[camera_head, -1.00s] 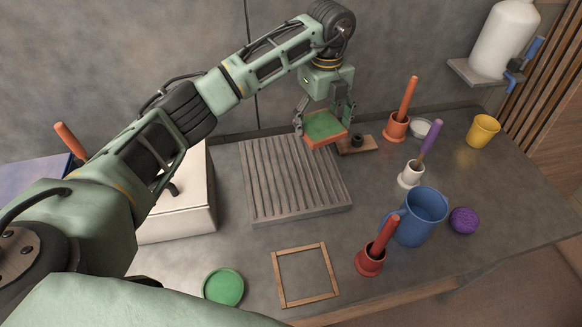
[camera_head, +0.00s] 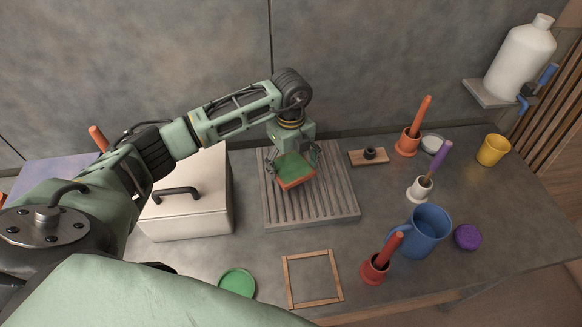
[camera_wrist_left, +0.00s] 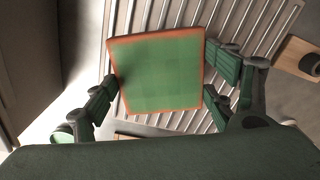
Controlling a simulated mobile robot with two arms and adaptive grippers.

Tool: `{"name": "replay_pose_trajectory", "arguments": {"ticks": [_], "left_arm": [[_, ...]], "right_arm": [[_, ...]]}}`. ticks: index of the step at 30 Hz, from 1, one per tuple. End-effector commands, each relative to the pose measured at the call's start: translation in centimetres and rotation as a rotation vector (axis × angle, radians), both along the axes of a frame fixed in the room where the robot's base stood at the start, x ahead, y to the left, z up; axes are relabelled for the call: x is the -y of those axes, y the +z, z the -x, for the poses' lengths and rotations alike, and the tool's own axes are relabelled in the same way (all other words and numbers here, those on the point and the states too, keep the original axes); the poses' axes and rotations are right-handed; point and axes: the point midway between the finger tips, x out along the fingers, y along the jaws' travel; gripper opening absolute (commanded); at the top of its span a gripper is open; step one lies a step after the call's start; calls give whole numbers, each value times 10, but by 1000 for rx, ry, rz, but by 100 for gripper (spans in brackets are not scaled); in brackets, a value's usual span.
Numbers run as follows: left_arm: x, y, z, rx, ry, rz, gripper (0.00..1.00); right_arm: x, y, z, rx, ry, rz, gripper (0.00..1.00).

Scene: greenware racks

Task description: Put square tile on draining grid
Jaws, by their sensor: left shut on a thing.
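The square tile (camera_head: 295,170) has a green top and orange-brown edges. My left gripper (camera_head: 296,172) is shut on it by two opposite sides. The tile is over the draining grid (camera_head: 345,208), a grey ribbed slab on the table. In the left wrist view the tile (camera_wrist_left: 160,75) sits between the two fingers, with the grid's ribs (camera_wrist_left: 255,30) beyond it. It looks held a little above the grid, but the gap is hard to judge. The tile and gripper hide part of the grid's middle. My right gripper does not show.
A white lidded box (camera_head: 190,210) with a dark handle stands left of the grid. A wooden block with a black knob (camera_head: 368,156) lies to its right. A wooden frame (camera_head: 313,280), a green disc (camera_head: 237,283) and a blue mug (camera_head: 427,230) are nearer the front.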

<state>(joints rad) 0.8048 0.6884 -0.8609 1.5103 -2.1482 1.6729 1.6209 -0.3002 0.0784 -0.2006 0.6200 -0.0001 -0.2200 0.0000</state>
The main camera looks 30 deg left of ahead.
Motion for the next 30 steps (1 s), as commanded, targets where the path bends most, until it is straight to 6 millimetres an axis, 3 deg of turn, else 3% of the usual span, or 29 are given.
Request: {"name": "replay_pose_trajectory", "arguments": {"ticks": [7,19,20,25,30], "left_arm": [[1,-30,0,-2,0,0,38],[1,-38,0,0,-1,0,38],[1,-37,0,-2,-1,-1,80],[1,-37,0,-2,-1,-1,95],[0,-37,0,-2,-1,-1,97]], "right_arm": [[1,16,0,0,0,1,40],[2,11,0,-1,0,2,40],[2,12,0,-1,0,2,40],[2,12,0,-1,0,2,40],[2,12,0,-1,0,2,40]]}}
